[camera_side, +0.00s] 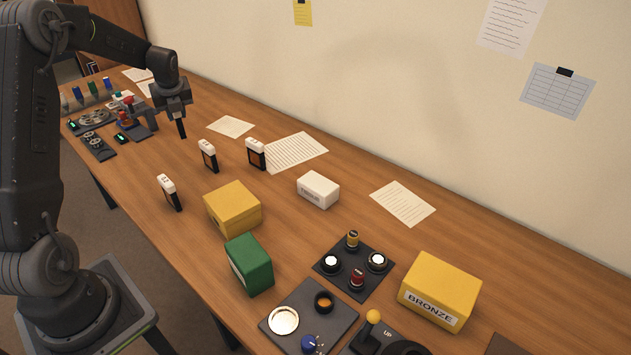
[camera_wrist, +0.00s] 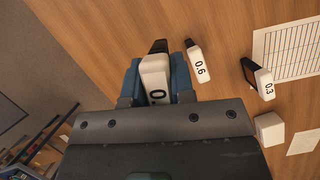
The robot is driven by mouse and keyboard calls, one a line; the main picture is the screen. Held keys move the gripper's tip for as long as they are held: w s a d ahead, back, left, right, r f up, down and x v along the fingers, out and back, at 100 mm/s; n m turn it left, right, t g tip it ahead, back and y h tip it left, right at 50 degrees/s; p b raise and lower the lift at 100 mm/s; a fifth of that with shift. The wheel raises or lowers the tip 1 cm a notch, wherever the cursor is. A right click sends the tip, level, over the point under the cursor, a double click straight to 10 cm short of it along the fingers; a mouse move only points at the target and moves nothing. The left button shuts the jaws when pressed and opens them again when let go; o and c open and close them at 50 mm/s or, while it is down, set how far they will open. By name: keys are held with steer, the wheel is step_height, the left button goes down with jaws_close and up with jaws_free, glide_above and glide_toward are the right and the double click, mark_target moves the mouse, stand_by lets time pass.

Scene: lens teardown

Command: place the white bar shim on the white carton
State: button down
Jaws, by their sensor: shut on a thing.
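My gripper (camera_side: 178,108) is raised above the far left part of the table in the side view. In the wrist view its blue fingers (camera_wrist: 156,82) are shut on the white bar shim (camera_wrist: 154,68), a white block marked with a 0 with a dark part beyond it. In the side view only a dark piece (camera_side: 181,129) hangs below my gripper; the white part cannot be made out there. The white carton (camera_side: 318,190) stands on the middle of the table, well to the right of my gripper. It also shows at the lower right in the wrist view (camera_wrist: 269,129).
A yellow box (camera_side: 233,208) and green box (camera_side: 249,264) stand in front of the carton. Paper sheets (camera_side: 297,151) lie behind.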

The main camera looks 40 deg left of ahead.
steer(key=w+d+r+m+t+h, duration=0.15)
steer(key=w+d+m, duration=0.45)
steer(key=d, duration=0.7)
steer(key=m+t, duration=0.1)
steer(key=m, duration=0.2)
glide_above(319, 181)
step_height(319, 181, down, 5)
steer(key=shift+f+h, duration=0.45)
steer(key=shift+f, duration=1.3)
steer(key=shift+f, duration=0.1)
steer(key=c, duration=1)
jaws_free()
